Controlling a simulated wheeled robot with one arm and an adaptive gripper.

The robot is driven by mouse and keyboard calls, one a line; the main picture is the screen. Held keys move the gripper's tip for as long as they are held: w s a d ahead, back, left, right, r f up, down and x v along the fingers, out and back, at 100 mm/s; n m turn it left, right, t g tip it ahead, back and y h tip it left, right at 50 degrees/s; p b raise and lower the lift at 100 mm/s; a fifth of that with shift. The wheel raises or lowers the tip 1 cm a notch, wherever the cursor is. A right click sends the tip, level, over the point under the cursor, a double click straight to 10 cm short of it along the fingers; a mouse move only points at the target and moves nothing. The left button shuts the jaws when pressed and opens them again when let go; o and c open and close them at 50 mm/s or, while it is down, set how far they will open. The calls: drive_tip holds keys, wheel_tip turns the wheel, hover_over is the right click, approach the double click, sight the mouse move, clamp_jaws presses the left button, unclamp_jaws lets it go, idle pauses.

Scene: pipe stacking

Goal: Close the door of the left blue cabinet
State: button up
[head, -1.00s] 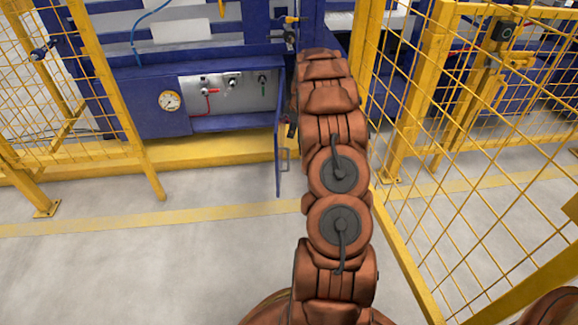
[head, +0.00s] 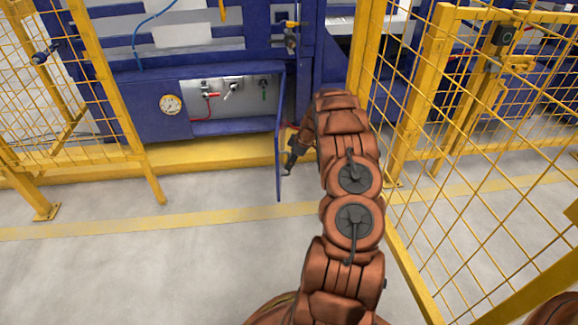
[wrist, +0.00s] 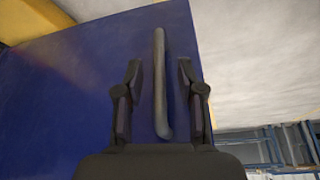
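The left blue cabinet (head: 145,112) stands in the head view with its compartment uncovered, showing a gauge and valves. Its door (head: 280,140) is swung out toward me and seen almost edge-on. My gripper (head: 288,168) is at the right side of the door, near its lower part. In the wrist view the blue door panel (wrist: 70,95) fills the left and middle. A grey bar handle (wrist: 160,90) runs lengthwise between the two fingers of my gripper (wrist: 159,68). The fingers are apart, with a gap visible on each side of the handle.
Yellow mesh fences stand on the left (head: 95,90) and right (head: 470,200), the right one close to my arm. A yellow floor beam (head: 210,152) runs along the cabinet's foot. The grey floor (head: 150,265) in front is clear.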

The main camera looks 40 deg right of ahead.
drive_tip(key=shift+x, duration=0.9)
clamp_jaws()
